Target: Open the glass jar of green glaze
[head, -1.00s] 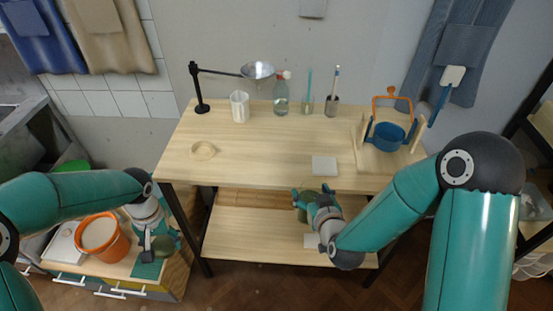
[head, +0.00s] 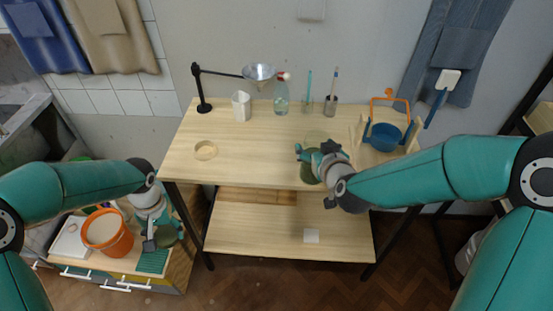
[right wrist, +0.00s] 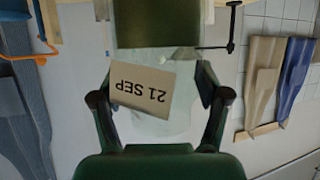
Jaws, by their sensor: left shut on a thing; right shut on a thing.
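The glass jar of green glaze (right wrist: 158,30) is upright between the fingers of my right gripper (right wrist: 160,98). The right wrist view shows it upside down, with green glaze low in the jar and clear glass above.
An orange bucket (head: 106,233) stands on the cabinet. The table's left half is mostly clear.

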